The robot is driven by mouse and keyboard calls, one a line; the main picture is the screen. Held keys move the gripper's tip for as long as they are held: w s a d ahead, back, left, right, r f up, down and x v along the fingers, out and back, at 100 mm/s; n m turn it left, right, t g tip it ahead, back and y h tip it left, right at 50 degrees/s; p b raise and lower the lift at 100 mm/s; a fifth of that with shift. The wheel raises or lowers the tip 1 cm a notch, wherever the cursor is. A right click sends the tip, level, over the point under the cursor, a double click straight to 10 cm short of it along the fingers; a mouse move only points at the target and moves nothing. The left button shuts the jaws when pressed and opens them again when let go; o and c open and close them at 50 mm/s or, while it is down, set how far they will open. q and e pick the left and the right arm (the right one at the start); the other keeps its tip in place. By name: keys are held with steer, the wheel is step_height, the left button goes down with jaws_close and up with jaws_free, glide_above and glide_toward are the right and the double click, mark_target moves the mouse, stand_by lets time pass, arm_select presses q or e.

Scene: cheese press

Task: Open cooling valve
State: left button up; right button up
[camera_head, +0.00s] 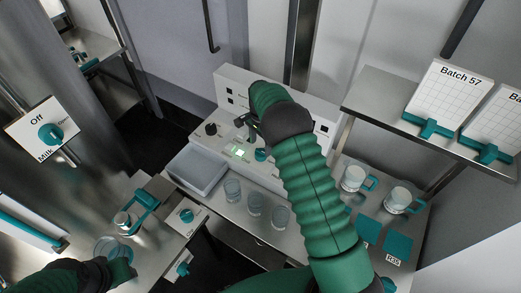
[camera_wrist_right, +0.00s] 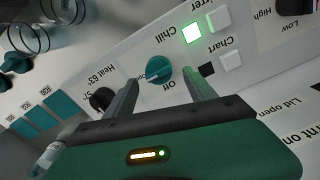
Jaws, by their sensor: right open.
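The cooling valve appears to be the teal knob (camera_wrist_right: 158,70) beside the words "Chill" and "Off" on the white panel in the right wrist view. It also shows as a teal knob (camera_head: 261,155) near the lit green button in the head view. My right gripper (camera_wrist_right: 163,77) is open, with a finger on either side of the knob; I cannot tell whether they touch it. In the head view my right gripper (camera_head: 247,128) is over the panel, partly hidden by my arm. My left gripper (camera_head: 122,268) is low at the left, near a glass jar; its jaws are unclear.
A lit green button (camera_wrist_right: 192,34) and a black knob (camera_wrist_right: 102,98) flank the teal knob. Glass beakers (camera_head: 254,204), a grey tray (camera_head: 198,170) and mugs (camera_head: 353,178) stand on the bench. A shelf (camera_head: 385,97) with batch cards is at right. A milk valve (camera_head: 51,134) is at left.

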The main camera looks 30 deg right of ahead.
mark_target(260, 150)
step_height(260, 150, up, 13)
steer(key=shift+f, duration=0.15)
